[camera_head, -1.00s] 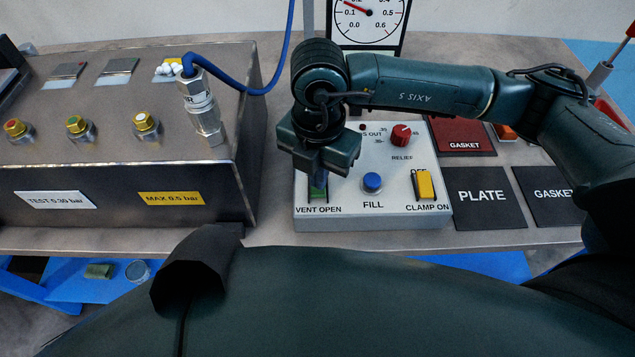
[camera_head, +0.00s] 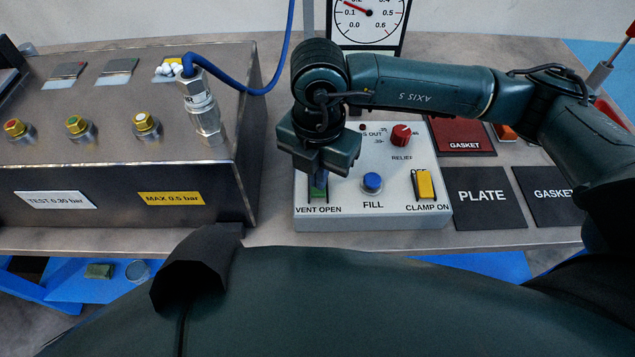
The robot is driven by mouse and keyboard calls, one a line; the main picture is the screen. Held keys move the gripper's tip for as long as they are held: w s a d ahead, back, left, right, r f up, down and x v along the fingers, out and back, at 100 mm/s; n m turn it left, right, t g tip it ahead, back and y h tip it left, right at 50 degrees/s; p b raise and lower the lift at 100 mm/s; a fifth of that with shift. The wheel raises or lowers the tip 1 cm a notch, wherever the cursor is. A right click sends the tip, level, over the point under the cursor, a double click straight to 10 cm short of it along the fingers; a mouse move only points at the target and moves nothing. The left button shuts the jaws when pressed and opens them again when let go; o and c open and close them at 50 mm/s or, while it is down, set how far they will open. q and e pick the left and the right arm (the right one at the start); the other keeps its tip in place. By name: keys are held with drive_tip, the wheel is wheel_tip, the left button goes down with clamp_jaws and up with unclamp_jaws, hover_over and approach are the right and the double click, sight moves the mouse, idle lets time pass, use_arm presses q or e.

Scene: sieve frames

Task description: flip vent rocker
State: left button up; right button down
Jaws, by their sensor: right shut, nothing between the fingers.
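The green vent rocker (camera_head: 318,195) sits at the left of the light grey control box, above the label "VENT OPEN". My right gripper (camera_head: 318,178) points down over this rocker, its fingers shut with nothing between them. The fingertips are at or just above the rocker's upper part; I cannot tell whether they touch. The gripper body hides the rocker's upper end, so its tilt is unclear. The control box (camera_head: 336,224) also carries a blue FILL button (camera_head: 372,183), a yellow clamp rocker (camera_head: 425,184) and a red relief knob (camera_head: 401,135). My left gripper is not in view.
A metal test box (camera_head: 100,165) with a blue hose (camera_head: 262,90) stands left of the control box. A gauge (camera_head: 370,20) stands behind. Black plate (camera_head: 482,205) and red gasket (camera_head: 466,147) pads lie to the right. A narrow bench strip (camera_head: 275,232) is bare in front.

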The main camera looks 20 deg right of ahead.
drive_tip(key=shift+f+b, duration=1.1)
idle(0.6)
drive_tip(key=shift+r+p, duration=0.6)
drive_tip(key=shift+r, duration=0.3)
drive_tip(key=shift+r+p, duration=1.55)
drive_tip(key=shift+r, duration=1.15)
drive_tip(key=shift+f, duration=0.1)
